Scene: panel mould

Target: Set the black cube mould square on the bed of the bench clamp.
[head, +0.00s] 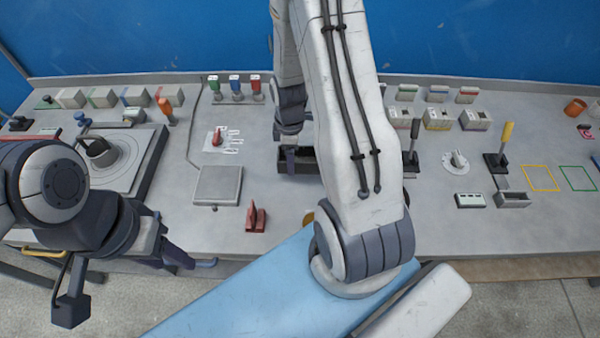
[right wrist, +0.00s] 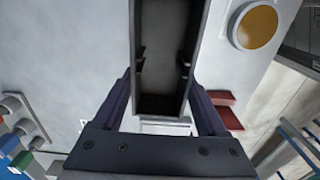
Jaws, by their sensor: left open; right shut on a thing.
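The black cube mould (head: 299,167) is a dark open-topped box near the middle of the bench, partly hidden behind my right arm. In the right wrist view the mould (right wrist: 164,104) lies between the two fingers of my right gripper (right wrist: 163,85), which is shut on it. I cannot tell whether it touches the bench. My left gripper (head: 130,287) is open and empty at the bench's front left edge. I cannot tell for certain which fixture is the bench clamp; a red upright piece (head: 256,219) and a black base with a yellow lever (head: 497,160) both stand on the bench.
A grey square plate (head: 217,185) lies left of the mould. A round-disc fixture (head: 118,160) stands at the left. A second black lever (head: 411,155) and a white dial (head: 455,161) stand right of my arm. Yellow (head: 541,191) and green outlines (head: 578,190) mark the right.

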